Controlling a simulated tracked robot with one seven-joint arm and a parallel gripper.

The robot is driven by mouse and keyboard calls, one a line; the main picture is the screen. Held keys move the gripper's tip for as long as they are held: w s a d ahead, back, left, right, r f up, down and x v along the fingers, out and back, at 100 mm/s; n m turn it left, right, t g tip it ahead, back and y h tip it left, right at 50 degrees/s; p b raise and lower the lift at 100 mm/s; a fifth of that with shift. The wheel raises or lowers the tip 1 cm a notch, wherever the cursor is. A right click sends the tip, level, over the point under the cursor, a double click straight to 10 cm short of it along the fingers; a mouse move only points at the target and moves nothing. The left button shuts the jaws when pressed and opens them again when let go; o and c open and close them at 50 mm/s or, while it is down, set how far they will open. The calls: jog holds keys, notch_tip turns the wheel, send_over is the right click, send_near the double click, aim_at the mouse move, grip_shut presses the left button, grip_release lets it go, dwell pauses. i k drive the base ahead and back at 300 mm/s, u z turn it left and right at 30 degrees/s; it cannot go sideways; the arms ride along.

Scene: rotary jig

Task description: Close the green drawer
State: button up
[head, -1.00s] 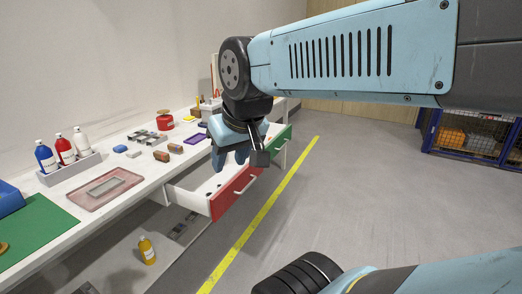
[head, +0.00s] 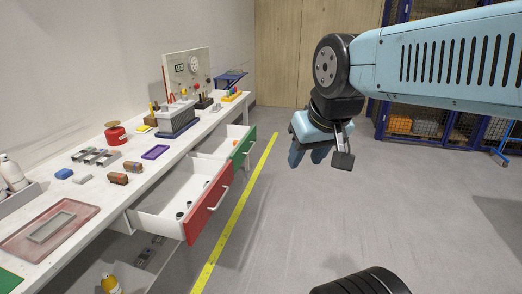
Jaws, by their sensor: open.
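The green drawer (head: 243,147) is pulled out from the bench, with a white inside and a bar handle on its green front. It is the farther of two open drawers. My gripper (head: 317,158) hangs in the air over the floor, to the right of the drawers and apart from them. Its fingers point down, and it is open with nothing visible in it.
The red drawer (head: 209,203) is also open, nearer to me, with small dark parts inside. The floor (head: 330,220) right of the yellow line is clear.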

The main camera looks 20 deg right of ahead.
aim_at(218, 145)
jog(key=z, duration=0.1)
jog(key=i, duration=1)
jog(key=u, duration=0.1)
jog(key=k, duration=1.1)
jog(key=z, duration=0.6)
jog(key=i, duration=2.05)
jog(key=u, duration=0.7)
jog(key=k, duration=0.15)
jog(key=z, duration=0.05)
